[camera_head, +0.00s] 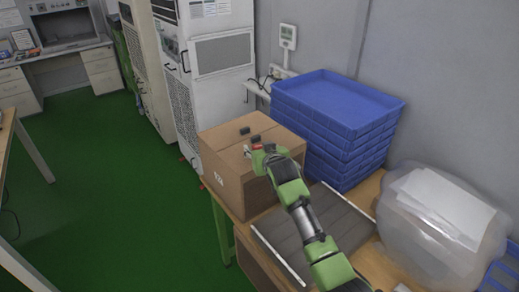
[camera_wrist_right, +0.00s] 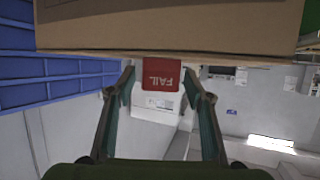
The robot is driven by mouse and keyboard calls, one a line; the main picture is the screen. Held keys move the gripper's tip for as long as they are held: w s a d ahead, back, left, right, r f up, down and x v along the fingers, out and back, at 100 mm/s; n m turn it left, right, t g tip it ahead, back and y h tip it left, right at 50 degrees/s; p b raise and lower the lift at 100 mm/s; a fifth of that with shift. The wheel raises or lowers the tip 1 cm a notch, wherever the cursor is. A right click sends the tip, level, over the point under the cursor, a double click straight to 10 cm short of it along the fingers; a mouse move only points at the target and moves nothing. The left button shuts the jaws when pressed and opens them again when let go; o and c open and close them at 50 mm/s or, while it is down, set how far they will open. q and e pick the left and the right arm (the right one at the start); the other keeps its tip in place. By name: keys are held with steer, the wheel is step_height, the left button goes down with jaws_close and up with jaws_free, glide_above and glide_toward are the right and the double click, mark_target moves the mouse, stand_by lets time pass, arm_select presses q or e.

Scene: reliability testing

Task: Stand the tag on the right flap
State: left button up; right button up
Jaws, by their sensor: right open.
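A closed cardboard box (camera_head: 226,166) stands on the bench, and its edge fills the top of the right wrist view (camera_wrist_right: 180,28). A red tag marked FAIL (camera_wrist_right: 161,76) shows upside down in the right wrist view, right against the box edge, between my fingers. In the head view the tag is a small red patch (camera_head: 257,147) on the box top. It looks upright; its foot is hard to see. My right gripper (camera_head: 258,149) is at the box top. Its fingers (camera_wrist_right: 160,98) are open, one on each side of the tag, with gaps. My left gripper is out of view.
Small dark pieces (camera_head: 245,130) show on the box top near my gripper. Blue stacked crates (camera_head: 335,95) stand behind the box. A grey ribbed conveyor (camera_head: 322,222) lies beside it, under my right arm. A clear plastic bag (camera_head: 435,215) is at the right.

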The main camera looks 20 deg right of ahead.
steer(key=shift+r, duration=0.2)
steer(key=shift+s+r, duration=0.1)
steer(key=shift+s, duration=0.45)
steer(key=b+v, duration=0.1)
steer(key=v, duration=0.9)
steer(key=shift+s+r+b, duration=0.25)
steer(key=shift+s+b, duration=0.1)
steer(key=shift+b, duration=0.05)
